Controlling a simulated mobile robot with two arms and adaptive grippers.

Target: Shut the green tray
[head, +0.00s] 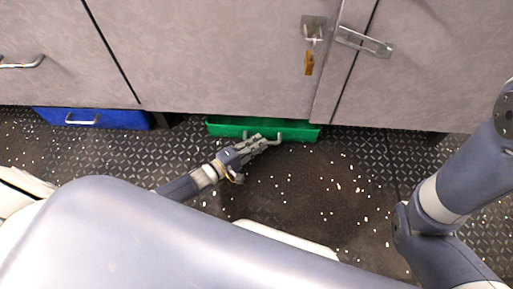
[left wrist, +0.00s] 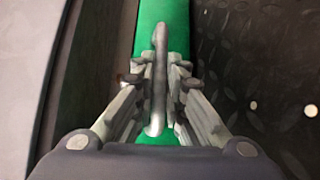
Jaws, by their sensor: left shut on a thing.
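The green tray (head: 225,126) sticks out from under the grey cabinet, low at the deck, in the middle of the head view. A grey bar handle (head: 277,137) is on its front. My left gripper (head: 265,140) is at this handle. In the left wrist view the handle (left wrist: 159,75) runs between the two fingers (left wrist: 157,95), which are shut on it. The green tray front (left wrist: 177,22) shows behind the handle. The rear of the tray is hidden under the cabinet. My right arm shows at the right edge of the head view, but its gripper is out of view.
A blue tray (head: 107,119) with a handle sits under the cabinet at the left. The cabinet front (head: 220,55) has a latch (head: 364,42) and a hanging padlock (head: 309,62). The dark riveted deck (head: 320,185) in front is clear, with scattered white specks.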

